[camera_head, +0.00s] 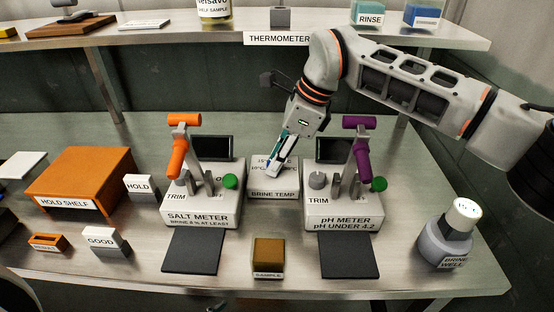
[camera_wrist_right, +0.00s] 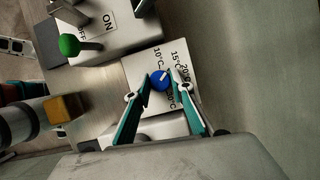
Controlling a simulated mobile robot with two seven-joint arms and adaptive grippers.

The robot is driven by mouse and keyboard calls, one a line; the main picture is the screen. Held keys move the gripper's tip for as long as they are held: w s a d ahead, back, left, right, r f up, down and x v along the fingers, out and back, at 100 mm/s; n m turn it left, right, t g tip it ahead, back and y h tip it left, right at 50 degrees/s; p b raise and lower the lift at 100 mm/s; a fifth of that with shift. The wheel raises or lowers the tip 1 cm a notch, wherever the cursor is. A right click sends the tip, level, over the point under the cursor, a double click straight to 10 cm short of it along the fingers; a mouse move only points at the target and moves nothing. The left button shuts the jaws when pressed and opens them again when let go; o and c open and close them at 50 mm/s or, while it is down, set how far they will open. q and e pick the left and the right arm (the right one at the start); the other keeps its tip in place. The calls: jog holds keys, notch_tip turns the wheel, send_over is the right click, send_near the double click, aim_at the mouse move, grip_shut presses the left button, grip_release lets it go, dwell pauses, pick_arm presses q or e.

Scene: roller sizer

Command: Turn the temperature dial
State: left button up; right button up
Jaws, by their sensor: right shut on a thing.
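The temperature dial is a small round blue knob (camera_wrist_right: 160,81) with a white pointer line, on a white plate marked from 10°C to above 20°C. In the wrist view the pointer slants up and right, roughly toward the 15°C mark. The plate is the top of the BRINE TEMP box (camera_head: 273,190), between the two meters. My right gripper (camera_head: 281,166) reaches down onto this box, and its teal fingers (camera_wrist_right: 161,74) are shut on the dial from both sides. My left gripper is not in view.
The SALT METER (camera_head: 202,207) stands left of the box and the pH METER (camera_head: 344,211) right, each with an upright lever and green knob. A SAMPLE block (camera_head: 268,252) lies in front. The BRINE WELL (camera_head: 444,246) is at right. A shelf (camera_head: 180,30) runs behind.

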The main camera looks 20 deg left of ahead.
jog(key=o, duration=1.1)
jog(key=v, duration=1.2)
